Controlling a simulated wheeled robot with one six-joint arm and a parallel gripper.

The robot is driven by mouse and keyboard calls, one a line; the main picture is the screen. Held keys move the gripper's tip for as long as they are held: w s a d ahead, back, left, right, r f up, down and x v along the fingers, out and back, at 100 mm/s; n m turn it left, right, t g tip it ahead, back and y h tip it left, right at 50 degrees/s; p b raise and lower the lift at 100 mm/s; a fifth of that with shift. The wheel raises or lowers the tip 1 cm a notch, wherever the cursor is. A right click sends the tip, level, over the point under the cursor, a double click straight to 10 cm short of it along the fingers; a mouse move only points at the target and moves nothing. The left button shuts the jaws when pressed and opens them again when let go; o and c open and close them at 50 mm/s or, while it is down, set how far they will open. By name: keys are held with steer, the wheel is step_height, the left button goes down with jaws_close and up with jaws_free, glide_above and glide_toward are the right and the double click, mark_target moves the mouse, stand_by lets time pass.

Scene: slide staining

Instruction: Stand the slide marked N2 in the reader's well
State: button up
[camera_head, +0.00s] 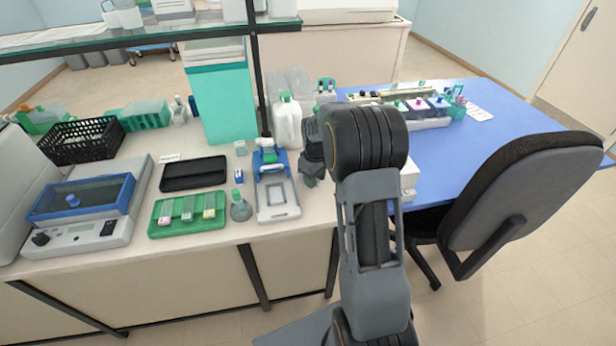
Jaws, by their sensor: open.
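A green tray (188,229) on the bench holds three slides side by side: a left slide (165,211), a middle slide (187,208) and a right slide (209,206) with a yellowish end. Their marks are too small to read, so I cannot tell which is N2. A white and blue device (277,207) with a grey window stands to the right of the tray; it may be the reader, but I cannot make out a well. My gripper (311,176) is open, right of this device and partly hidden by my arm. Its fingertips are not clear.
A small flask (240,208) stands between tray and device. A black case (193,174) lies behind the tray. A blue-lidded machine (82,199) is at left. White bottles (288,125) stand behind the device. A chair (520,195) is at right.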

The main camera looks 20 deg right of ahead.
jaws_close()
stand_by(0.5)
